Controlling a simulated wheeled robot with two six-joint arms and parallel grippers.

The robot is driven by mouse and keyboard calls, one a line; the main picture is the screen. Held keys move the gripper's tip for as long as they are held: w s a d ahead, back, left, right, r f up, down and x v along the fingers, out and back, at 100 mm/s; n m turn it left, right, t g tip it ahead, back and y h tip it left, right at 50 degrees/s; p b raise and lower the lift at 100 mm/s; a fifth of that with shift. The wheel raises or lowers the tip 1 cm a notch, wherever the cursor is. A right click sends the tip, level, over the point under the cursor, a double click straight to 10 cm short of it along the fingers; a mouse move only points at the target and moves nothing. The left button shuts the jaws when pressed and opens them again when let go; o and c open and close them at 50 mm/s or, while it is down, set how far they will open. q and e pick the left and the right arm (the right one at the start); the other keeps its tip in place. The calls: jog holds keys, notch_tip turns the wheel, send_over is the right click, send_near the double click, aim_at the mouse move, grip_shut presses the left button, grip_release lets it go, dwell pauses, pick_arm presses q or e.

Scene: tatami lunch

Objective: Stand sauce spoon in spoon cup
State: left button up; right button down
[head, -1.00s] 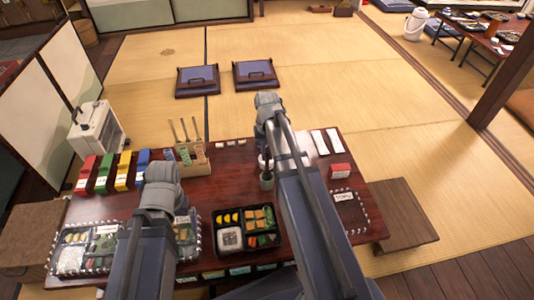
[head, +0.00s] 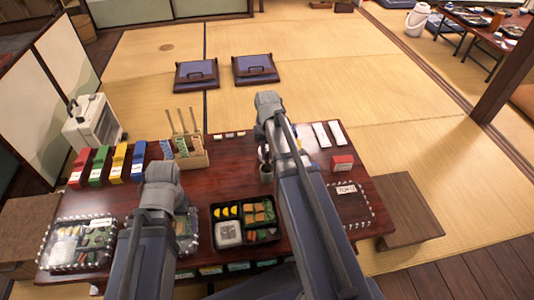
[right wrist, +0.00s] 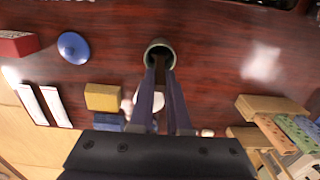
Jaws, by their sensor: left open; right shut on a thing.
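The spoon cup (head: 266,173) is a small dark greenish cup standing on the table, just below my right gripper (head: 265,152). In the right wrist view, the cup's round mouth (right wrist: 159,47) lies right at the fingertips (right wrist: 160,72). My right gripper is shut on the sauce spoon, of which only a thin brown strip (right wrist: 160,68) shows between the fingers. The rest of the spoon is hidden, and I cannot tell whether its end is inside the cup. My left arm is over the table's left part; its gripper (head: 163,185) is mostly hidden behind the arm.
A wooden rack (head: 188,158) with upright utensils stands left of the cup. A red box (head: 342,163) and white rolled towels (head: 328,134) lie to the right. A lunch box (head: 245,222) sits in front. A blue disc (right wrist: 73,47) lies near the cup.

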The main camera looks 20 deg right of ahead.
jog(key=c, duration=0.8)
grip_release()
jog(key=shift+r, duration=0.15)
notch_tip(320, 180, up, 8)
jog(key=p, duration=0.8)
jog(key=shift+f, duration=0.2)
